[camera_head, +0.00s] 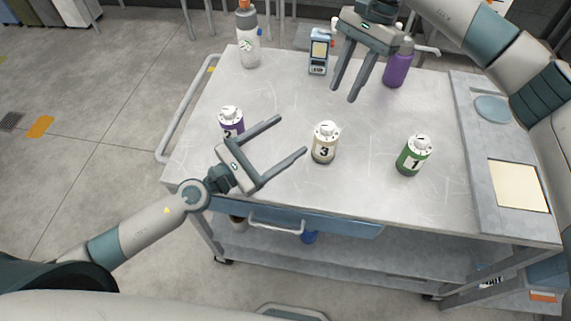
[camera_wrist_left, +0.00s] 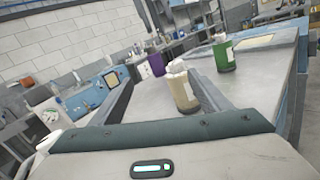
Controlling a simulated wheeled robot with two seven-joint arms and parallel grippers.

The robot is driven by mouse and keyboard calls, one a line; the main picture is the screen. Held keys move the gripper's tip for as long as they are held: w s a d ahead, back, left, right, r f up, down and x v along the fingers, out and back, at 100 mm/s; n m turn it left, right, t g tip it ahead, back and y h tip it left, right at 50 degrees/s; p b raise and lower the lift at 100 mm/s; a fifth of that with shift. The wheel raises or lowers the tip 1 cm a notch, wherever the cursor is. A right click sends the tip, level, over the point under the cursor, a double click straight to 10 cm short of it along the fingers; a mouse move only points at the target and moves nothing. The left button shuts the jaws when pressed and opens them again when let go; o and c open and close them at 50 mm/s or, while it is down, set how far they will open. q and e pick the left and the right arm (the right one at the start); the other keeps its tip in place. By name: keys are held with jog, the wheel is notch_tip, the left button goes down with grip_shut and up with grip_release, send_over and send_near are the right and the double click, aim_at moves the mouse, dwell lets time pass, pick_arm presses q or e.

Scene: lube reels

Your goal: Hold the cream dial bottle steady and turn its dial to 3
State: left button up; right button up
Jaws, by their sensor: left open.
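The cream dial bottle (camera_head: 324,150), labelled 3 and with a white dial on top, stands upright near the middle of the cart top. My left gripper (camera_head: 293,134) is open, its fingers pointing toward the cream bottle from the left. In the left wrist view the cream bottle (camera_wrist_left: 181,88) shows between the two fingers, beyond or near their tips; contact is not clear. My right gripper (camera_head: 344,92) hangs over the back of the cart, fingers apart and pointing down, with nothing between them. The setting on the dial is too small to read.
A purple-labelled dial bottle (camera_head: 231,120) stands behind my left gripper, and a green one (camera_head: 413,156) marked 1 stands to the right. A grey bottle (camera_head: 248,45), a small meter (camera_head: 319,52) and a purple bottle (camera_head: 397,68) stand at the back.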

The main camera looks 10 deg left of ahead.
aim_at(337, 132)
pick_arm(q)
jog(key=s+f+n, duration=0.1)
jog(key=s+d+f+n, duration=0.1)
jog(key=f, duration=0.1)
jog(key=s+f, duration=0.1)
jog(key=f, duration=0.1)
jog(key=shift+s+d+f+n+y, duration=0.25)
jog(key=shift+s+d+n+y, duration=0.05)
jog(key=shift+s+n+y, duration=0.1)
jog(key=shift+w, duration=0.1)
jog(key=shift+w, duration=0.1)
jog(key=x, duration=1.7)
jog(key=shift+d+f, duration=0.2)
jog(key=shift+f, duration=0.05)
